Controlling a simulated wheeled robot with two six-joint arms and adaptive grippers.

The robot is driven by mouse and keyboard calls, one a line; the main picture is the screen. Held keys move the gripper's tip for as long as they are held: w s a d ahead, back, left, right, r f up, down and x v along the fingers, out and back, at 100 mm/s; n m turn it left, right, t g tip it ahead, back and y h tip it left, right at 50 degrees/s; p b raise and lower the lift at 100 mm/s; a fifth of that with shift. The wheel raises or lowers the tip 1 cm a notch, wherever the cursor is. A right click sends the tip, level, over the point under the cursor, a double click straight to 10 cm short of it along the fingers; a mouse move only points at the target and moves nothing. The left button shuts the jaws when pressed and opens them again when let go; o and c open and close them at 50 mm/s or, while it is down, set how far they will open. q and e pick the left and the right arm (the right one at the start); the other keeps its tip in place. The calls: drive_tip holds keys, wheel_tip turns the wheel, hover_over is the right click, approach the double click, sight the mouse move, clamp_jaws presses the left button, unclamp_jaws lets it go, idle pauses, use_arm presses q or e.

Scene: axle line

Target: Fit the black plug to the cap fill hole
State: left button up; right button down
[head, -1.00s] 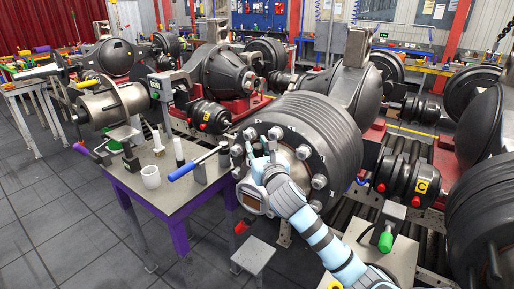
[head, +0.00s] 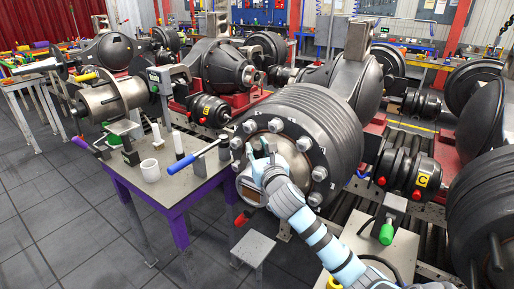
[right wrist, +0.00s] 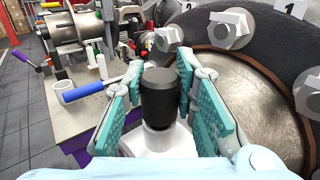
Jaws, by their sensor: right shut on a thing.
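The black plug (right wrist: 158,97) is a short dark cylinder held between the teal finger pads of my right gripper (right wrist: 160,92) in the right wrist view. In the head view my right gripper (head: 260,158) is in front of the large hub's end face, and the plug is too small to make out there. The cap (right wrist: 255,92) is the round brownish plate inside a ring of large bolts, to the right of the gripper. I cannot make out the fill hole. A gap shows between the plug and the cap in the wrist view. My left gripper is not in view.
A large ribbed black hub (head: 318,120) stands around the cap, with protruding bolt nuts (right wrist: 231,28) close to the gripper. A purple-legged table (head: 180,196) at left holds a white mug (head: 150,171) and a blue-handled tool (head: 194,157). A small grey stool (head: 253,249) stands below.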

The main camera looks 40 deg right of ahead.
drive_tip(key=shift+f, duration=0.45)
drive_tip(key=c, duration=1.2)
unclamp_jaws()
drive_tip(key=shift+s+a, duration=0.15)
drive_tip(key=shift+s, duration=0.1)
drive_tip(key=v, duration=1.1)
drive_tip(key=shift+s, duration=0.25)
drive_tip(key=shift+f, duration=0.1)
